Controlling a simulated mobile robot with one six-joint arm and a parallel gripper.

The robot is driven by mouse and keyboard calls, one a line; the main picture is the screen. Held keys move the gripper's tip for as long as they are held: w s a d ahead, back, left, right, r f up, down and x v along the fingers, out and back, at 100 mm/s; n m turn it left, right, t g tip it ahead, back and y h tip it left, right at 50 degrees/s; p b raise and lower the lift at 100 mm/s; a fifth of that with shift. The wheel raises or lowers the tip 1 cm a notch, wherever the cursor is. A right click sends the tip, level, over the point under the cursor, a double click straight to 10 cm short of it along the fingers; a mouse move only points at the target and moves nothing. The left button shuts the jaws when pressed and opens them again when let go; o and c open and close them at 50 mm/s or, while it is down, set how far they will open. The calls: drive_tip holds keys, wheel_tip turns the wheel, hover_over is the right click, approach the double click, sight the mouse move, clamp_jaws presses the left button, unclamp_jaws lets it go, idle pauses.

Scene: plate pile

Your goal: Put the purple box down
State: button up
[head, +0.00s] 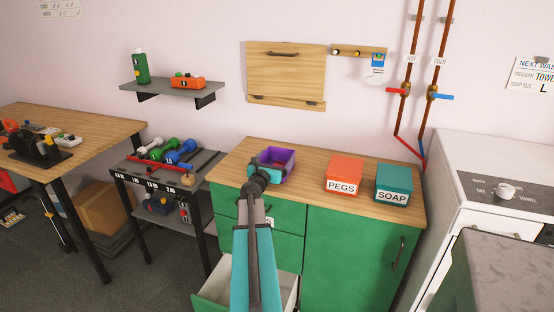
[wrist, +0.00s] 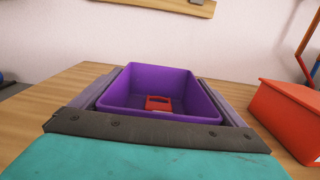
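The purple box (head: 283,171) is an open-topped tub over the back left of the wooden counter top. In the wrist view the purple box (wrist: 150,122) sits upright between the two fingers of my gripper, with a small red object (wrist: 158,103) inside it. My gripper (head: 268,168) reaches in from the front, and its fingers lie along the left and right walls of the box, closed on them. The box's underside is hidden, so I cannot tell whether it touches the counter.
An orange-red PEGS box (head: 344,174) and a teal SOAP box (head: 393,185) stand right of the purple box on the counter (head: 316,193). A drawer (head: 285,290) below hangs open. A rack with dumbbells (head: 165,150) stands left. Bare wood lies between the purple and PEGS boxes.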

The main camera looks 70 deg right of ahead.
drive_tip(key=shift+o, duration=0.4)
drive_tip(key=shift+a+r, duration=0.1)
drive_tip(key=shift+r, duration=0.05)
drive_tip(key=shift+s+a+b, duration=0.2)
drive_tip(key=shift+a+b, duration=0.15)
drive_tip(key=shift+a, duration=2.6)
drive_tip(key=shift+s+a+b, duration=0.2)
drive_tip(key=shift+a+b, duration=0.1)
drive_tip(key=shift+a, duration=2.65)
